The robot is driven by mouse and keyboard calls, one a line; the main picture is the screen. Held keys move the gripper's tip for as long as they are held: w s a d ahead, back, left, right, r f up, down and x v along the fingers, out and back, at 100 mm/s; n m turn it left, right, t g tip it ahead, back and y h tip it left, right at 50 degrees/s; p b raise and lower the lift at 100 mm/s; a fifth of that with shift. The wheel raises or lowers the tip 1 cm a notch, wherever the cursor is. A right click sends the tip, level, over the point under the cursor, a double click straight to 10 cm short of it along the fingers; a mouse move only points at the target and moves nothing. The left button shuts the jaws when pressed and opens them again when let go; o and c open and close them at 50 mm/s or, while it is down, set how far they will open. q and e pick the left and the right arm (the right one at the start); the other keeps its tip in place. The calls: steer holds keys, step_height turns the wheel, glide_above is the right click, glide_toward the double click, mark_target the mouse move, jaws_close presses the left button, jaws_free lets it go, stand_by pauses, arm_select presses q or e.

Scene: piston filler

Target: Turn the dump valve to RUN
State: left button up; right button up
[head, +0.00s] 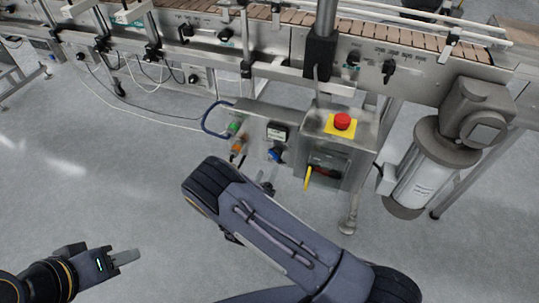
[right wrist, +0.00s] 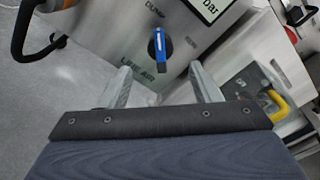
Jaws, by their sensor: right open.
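The dump valve has a blue handle (right wrist: 158,48) on a grey panel in the right wrist view, with "DUMP" above it, "RUN" to its right and "LINE AIR" below. The handle stands roughly upright in that picture, not towards RUN. The blue handle also shows in the head view (head: 276,155). My right gripper (right wrist: 162,82) is open and empty, its two fingers spread either side below the handle. I cannot tell how far they are from it. In the head view my right arm hides most of that gripper. My left gripper (head: 126,257) is at the lower left, away from the panel, seen edge-on.
A gauge (head: 277,132) is above the valve. A red emergency stop (head: 342,121) on yellow and a switch with a yellow handle (head: 308,178) are to its right. A blue hose (head: 210,118) loops at the left. The conveyor (head: 300,45) runs behind. Floor at left is clear.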

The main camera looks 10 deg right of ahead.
mark_target(273, 158)
steer(key=b+x, duration=0.1)
steer(key=x, duration=0.6)
steer(key=shift+w+d, duration=0.1)
steer(key=shift+w, duration=0.15)
steer(key=shift+c, duration=0.4)
steer(key=c, duration=0.9)
